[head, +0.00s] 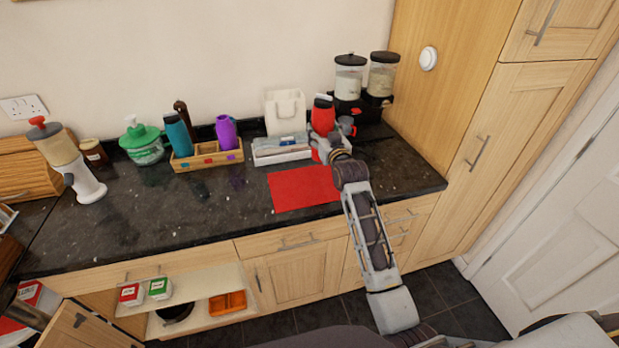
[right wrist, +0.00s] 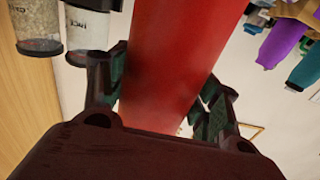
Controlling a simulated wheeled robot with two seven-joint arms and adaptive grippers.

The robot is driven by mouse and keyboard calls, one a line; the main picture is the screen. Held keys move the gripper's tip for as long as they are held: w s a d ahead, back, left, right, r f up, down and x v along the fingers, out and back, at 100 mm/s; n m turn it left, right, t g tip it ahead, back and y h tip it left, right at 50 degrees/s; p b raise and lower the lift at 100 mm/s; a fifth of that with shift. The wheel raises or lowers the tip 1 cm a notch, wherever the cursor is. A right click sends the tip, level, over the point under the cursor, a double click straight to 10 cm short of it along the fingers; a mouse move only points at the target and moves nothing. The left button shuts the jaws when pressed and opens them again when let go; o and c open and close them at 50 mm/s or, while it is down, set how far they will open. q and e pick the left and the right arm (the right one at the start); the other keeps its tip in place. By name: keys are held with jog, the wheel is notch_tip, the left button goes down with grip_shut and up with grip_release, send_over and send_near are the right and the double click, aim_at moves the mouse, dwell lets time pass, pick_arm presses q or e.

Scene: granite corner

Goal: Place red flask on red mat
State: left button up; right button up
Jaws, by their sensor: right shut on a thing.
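The red flask (head: 323,117), with a dark top, is upright at the back of the counter, in my right gripper (head: 331,143). In the right wrist view the red flask (right wrist: 180,60) fills the middle, between the two fingers of my right gripper (right wrist: 160,105), which is shut on it. The red mat (head: 300,188) lies flat on the dark counter, in front and to the left of the flask. The mat is bare. My left gripper does not show.
A white tray (head: 264,157) stands just left of the flask, with a white holder (head: 285,112) behind. Cereal dispensers (head: 349,80) stand behind to the right. A wooden rack (head: 183,164) with teal and purple flasks is farther left.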

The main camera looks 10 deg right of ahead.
jog(key=shift+f, duration=2.95)
jog(key=shift+f, duration=1.85)
jog(key=shift+f, duration=0.15)
jog(key=o, duration=1.3)
